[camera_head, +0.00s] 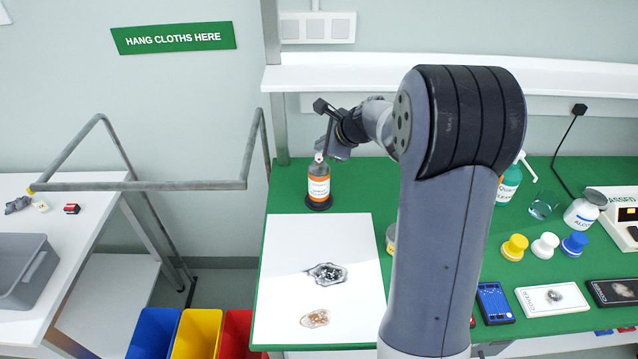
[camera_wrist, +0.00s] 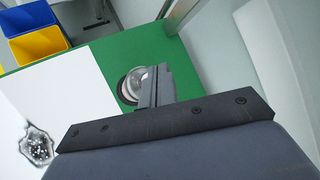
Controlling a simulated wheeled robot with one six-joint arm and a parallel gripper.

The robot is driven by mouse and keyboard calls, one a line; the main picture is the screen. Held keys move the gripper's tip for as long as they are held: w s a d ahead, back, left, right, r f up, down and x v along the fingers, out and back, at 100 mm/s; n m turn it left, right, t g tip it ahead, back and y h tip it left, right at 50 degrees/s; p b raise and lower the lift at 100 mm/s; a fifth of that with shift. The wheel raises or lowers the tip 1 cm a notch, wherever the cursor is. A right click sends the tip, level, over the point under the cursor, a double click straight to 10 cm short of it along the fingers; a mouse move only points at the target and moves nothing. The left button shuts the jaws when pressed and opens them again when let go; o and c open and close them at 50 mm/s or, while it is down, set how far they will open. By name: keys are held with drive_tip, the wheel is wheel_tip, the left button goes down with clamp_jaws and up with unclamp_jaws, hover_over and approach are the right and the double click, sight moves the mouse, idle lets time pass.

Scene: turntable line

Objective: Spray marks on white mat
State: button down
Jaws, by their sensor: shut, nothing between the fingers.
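A spray bottle (camera_head: 319,184) with an orange and white label stands upright on a dark round base at the back left of the green table, behind the white mat. The white mat (camera_head: 290,250) bears a dark, silvery mark (camera_head: 327,273) and a brownish mark (camera_head: 316,319) nearer the front. My gripper (camera_head: 323,150) is at the bottle's top, shut and empty; contact cannot be told. In the wrist view my fingers (camera_wrist: 160,86) partly hide the bottle (camera_wrist: 133,84). The mat (camera_wrist: 62,90) and dark mark (camera_wrist: 37,146) show at left there.
My arm hides the table's middle. At right stand a pump bottle (camera_head: 508,184), a glass (camera_head: 543,205), an alcohol jar (camera_head: 582,211), coloured knobs (camera_head: 545,246) and flat covers (camera_head: 553,299). A shelf (camera_head: 560,76) runs behind; a metal rail (camera_head: 180,186) and bins (camera_head: 197,335) are left.

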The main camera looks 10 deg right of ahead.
sight(320, 156)
wheel_tip(320, 156, up, 6)
drive_tip(key=p, duration=0.5)
idle(2.5)
drive_tip(key=f+n+b, duration=0.2)
drive_tip(key=n+b, duration=0.1)
drive_tip(key=n, duration=0.2)
drive_tip(key=f+n+h+b, duration=0.1)
drive_tip(key=f+n+b, duration=0.1)
drive_tip(key=n, duration=0.4)
drive_tip(key=f+n+g+b, duration=0.1)
drive_tip(key=f+n+b, duration=0.1)
drive_tip(key=n+b, duration=0.2)
drive_tip(key=shift+w+a+n, duration=0.15)
drive_tip(key=shift+a+n, duration=0.1)
drive_tip(key=shift+n, duration=0.75)
drive_tip(key=shift+f+b, duration=0.1)
drive_tip(key=shift+b, duration=0.25)
idle(1.2)
drive_tip(key=shift+f, duration=0.3)
